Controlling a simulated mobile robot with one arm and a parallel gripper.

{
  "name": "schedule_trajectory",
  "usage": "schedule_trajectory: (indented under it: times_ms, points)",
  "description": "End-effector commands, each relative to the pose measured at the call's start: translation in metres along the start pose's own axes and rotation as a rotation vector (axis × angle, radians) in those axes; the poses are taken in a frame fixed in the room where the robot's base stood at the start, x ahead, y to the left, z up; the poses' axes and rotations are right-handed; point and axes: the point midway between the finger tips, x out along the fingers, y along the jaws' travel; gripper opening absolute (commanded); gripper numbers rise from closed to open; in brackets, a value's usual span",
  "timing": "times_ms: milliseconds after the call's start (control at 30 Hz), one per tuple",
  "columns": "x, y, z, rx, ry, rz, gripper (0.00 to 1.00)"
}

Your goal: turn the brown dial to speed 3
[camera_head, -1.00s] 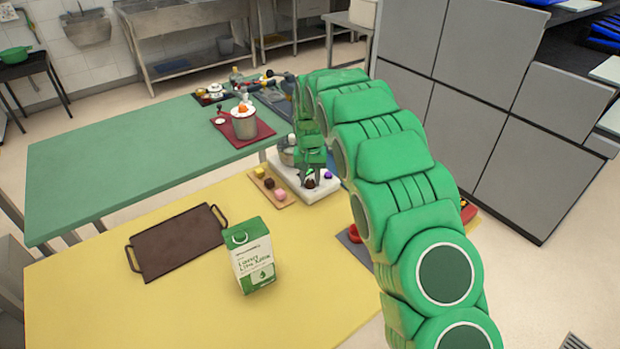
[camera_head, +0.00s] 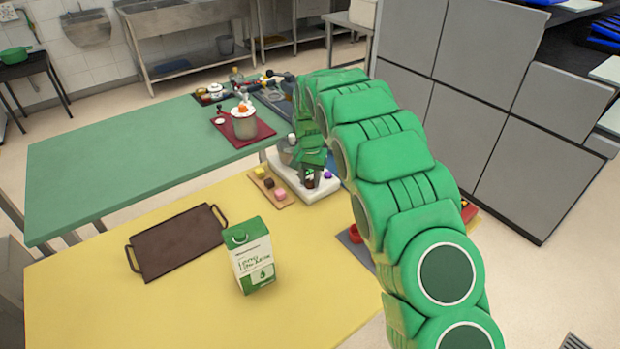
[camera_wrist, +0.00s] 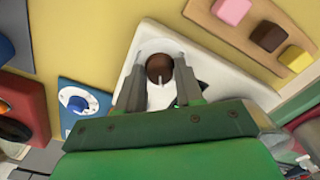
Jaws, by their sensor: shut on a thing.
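The brown dial (camera_wrist: 160,66) sits on a white base (camera_wrist: 153,38) in the wrist view. It is round and dark brown, with a pale pointer mark on its lower part in that view. My gripper (camera_wrist: 160,74) has one finger on each side of the dial and is shut on it. In the head view, my gripper (camera_head: 310,172) is over the white base at the far right of the yellow table and mostly hides the dial. I cannot read any speed numbers.
A wooden board (camera_head: 269,185) with pink, brown and yellow pieces lies beside the base. A purple knob (camera_head: 327,174) is close by on the right. A blue panel with a dial (camera_wrist: 78,101) lies nearby. A milk carton (camera_head: 250,255) and brown tray (camera_head: 175,243) stand on the yellow table.

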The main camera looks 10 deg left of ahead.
Motion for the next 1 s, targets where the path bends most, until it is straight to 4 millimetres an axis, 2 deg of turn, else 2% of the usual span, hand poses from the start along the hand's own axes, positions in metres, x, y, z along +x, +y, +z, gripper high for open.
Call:
schedule_trajectory:
  times_ms: [67, 100, 233, 667, 867, 1000]
  points:
    - [-0.001, -0.001, -0.001, 0.0, 0.002, -0.002, 0.06]
    - [-0.001, -0.001, -0.001, 0.0, 0.002, -0.002, 0.42]
    - [-0.001, -0.001, 0.0, 0.0, 0.002, -0.001, 0.61]
    - [-0.006, 0.0, -0.001, -0.001, 0.002, -0.001, 0.61]
    - [-0.027, 0.0, 0.0, -0.001, 0.002, -0.001, 0.61]
    - [-0.049, 0.0, -0.001, 0.0, 0.003, -0.002, 0.61]
